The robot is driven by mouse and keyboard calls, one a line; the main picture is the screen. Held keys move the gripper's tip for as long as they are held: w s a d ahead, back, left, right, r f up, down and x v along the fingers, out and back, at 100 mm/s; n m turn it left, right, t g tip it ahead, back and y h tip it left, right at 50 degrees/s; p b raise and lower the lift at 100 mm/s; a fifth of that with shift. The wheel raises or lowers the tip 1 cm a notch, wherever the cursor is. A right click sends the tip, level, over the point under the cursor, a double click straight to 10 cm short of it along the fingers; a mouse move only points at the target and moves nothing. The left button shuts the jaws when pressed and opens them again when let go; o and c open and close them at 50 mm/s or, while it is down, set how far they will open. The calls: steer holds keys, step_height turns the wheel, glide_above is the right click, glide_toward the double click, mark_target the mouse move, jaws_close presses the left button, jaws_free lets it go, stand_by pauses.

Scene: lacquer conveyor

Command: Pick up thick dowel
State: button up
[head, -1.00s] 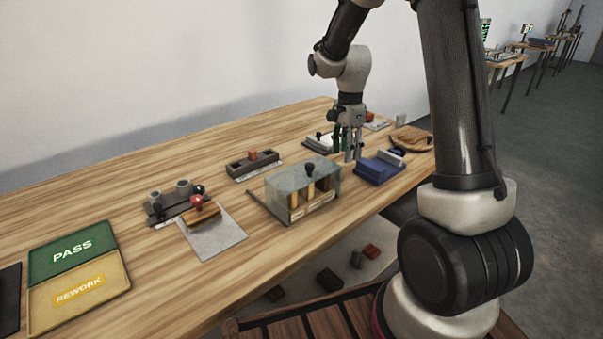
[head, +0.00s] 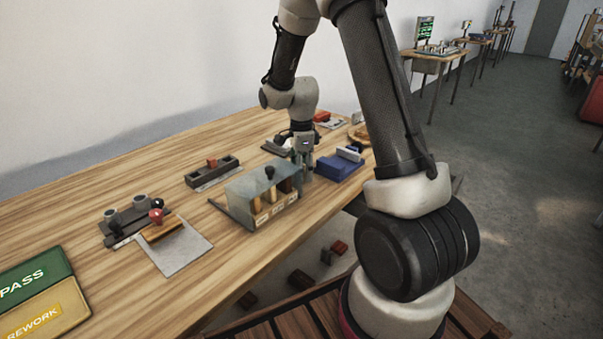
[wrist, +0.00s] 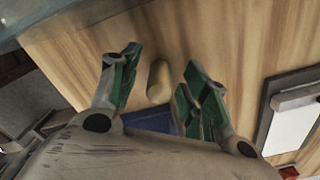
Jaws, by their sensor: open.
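A short, thick tan wooden dowel (wrist: 158,82) shows in the wrist view, on the wood table between my two spread fingers. My gripper (wrist: 160,82) is open, with green-padded fingertips to the left and right of the dowel. A gap shows on each side, so neither finger appears to touch it. In the head view my gripper (head: 304,168) points down just right of the clear-covered holder. The dowel is not visible there, hidden by the gripper or holder.
The clear-covered holder (head: 236,192) with several upright pieces stands close left of my gripper.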

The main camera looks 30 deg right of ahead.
steer(key=c, duration=0.9)
steer(key=shift+r, duration=0.15)
